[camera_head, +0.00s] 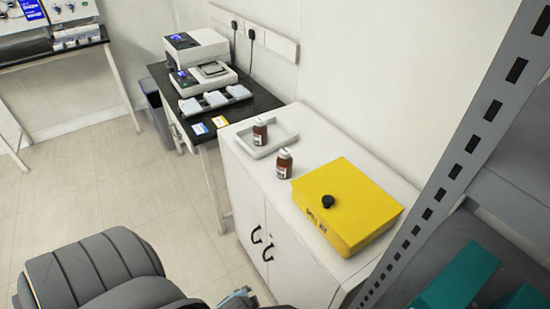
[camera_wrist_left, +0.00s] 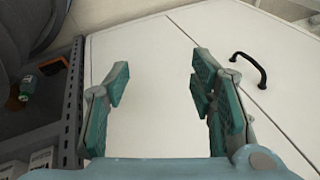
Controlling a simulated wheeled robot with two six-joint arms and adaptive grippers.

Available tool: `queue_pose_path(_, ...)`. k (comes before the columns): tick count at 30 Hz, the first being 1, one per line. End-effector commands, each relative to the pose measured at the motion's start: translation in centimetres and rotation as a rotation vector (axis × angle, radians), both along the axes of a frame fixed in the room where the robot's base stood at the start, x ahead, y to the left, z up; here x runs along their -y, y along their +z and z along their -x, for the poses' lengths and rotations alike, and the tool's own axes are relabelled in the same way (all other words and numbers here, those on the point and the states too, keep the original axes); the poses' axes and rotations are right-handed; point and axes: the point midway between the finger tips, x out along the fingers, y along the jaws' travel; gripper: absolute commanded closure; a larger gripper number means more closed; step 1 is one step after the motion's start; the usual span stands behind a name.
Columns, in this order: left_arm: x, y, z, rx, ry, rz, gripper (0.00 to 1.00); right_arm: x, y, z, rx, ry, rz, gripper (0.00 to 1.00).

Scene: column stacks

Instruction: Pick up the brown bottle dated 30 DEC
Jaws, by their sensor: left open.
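One bottle (camera_head: 260,132) stands upright in a shallow white tray (camera_head: 246,145). The other bottle (camera_head: 284,163) stands upright on the white cabinet top, between the tray and a yellow box. Their label dates are too small to read. My left gripper (camera_wrist_left: 157,92) is open and empty in the left wrist view, its teal fingers apart in front of the white cabinet doors. Neither of these bottles can be made out between its fingers. My right gripper is not in view.
The yellow box (camera_head: 345,205) with a black knob takes up the cabinet's near end. The cabinet (camera_wrist_left: 160,50) has black handles (camera_wrist_left: 250,70). A grey metal shelf post (camera_head: 450,170) rises at right. A black bench (camera_head: 258,100) with instruments stands behind.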

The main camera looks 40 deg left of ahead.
Motion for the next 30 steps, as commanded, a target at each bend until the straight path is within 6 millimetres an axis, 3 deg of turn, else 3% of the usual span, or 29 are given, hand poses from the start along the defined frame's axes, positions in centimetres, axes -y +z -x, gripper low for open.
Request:
queue_pose_path(2, -1.2, 6.0, -4.6, 0.083, -0.114, -0.138, 0.49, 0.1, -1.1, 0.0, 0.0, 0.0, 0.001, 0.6)
queue_pose_path(3, -2.8, 10.5, -8.0, 0.131, -0.272, -0.331, 0.49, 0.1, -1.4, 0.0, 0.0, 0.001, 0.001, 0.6)
queue_pose_path(6, -6.0, 20.6, -14.2, 0.113, -0.662, -0.923, 0.49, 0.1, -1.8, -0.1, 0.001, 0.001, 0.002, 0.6)
queue_pose_path(9, -6.9, 28.4, -17.7, -0.06, -0.918, -1.434, 0.49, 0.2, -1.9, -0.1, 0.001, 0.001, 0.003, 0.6)
queue_pose_path(10, -6.8, 29.8, -18.5, -0.124, -0.981, -1.554, 0.49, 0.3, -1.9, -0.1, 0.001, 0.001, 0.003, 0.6)
queue_pose_path(12, -6.1, 31.6, -20.1, -0.255, -1.101, -1.763, 0.49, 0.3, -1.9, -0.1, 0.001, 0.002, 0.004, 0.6)
queue_pose_path(15, -5.7, 32.6, -21.6, -0.359, -1.188, -1.906, 0.49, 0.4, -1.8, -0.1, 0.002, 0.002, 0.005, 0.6)
queue_pose_path(24, -9.4, 32.6, -27.8, -0.379, -1.202, -1.928, 0.49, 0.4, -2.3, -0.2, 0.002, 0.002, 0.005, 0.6)
queue_pose_path(30, -11.1, 32.2, -30.0, -0.379, -1.202, -1.926, 0.49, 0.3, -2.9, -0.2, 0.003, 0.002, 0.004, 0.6)
